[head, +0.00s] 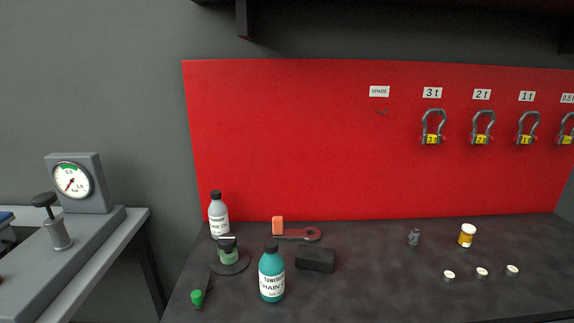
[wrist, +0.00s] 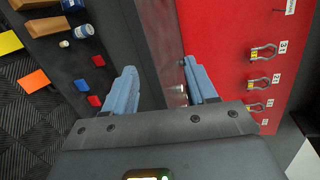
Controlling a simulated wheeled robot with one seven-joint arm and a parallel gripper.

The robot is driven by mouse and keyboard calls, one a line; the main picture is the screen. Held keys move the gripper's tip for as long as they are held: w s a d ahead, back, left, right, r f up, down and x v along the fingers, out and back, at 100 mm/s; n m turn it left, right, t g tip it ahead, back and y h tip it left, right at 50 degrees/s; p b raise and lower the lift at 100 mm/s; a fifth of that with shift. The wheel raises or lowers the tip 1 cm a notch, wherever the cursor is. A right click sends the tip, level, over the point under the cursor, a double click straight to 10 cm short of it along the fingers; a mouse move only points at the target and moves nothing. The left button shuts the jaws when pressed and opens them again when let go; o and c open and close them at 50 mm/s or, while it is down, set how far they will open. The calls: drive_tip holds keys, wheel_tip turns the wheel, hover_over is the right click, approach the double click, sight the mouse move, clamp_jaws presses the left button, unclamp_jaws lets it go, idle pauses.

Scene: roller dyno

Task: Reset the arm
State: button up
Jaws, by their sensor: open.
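My gripper (wrist: 162,72) shows in the wrist view, with its two blue fingers spread apart. Nothing is visibly held between them. A small grey metal piece (wrist: 178,95) appears just left of the right finger, beyond the gripper; I cannot tell its distance. My arm and gripper do not show in the head view.
Shackles hang on the red board (head: 300,140), labelled by tonnage; the SPARE hook (head: 381,112) is empty. Bottles, including a teal one (head: 271,275), and small parts stand on the dark bench (head: 370,290). A gauge (head: 73,180) stands left. The bench's middle front is clear.

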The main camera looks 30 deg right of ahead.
drive_tip(key=s+a+r+n+y+b, duration=0.2)
drive_tip(key=s+a+n, duration=0.4)
drive_tip(key=n, duration=0.5)
drive_tip(key=s+a+r+n+t+y+b, duration=0.1)
drive_tip(key=s+a+n+y, duration=0.3)
drive_tip(key=a+n, duration=0.5)
drive_tip(key=s+r+n+b, duration=0.1)
drive_tip(key=n, duration=0.2)
drive_tip(key=shift+s+r+b, duration=0.3)
drive_tip(key=shift+s+r, duration=0.05)
drive_tip(key=shift+s, duration=0.05)
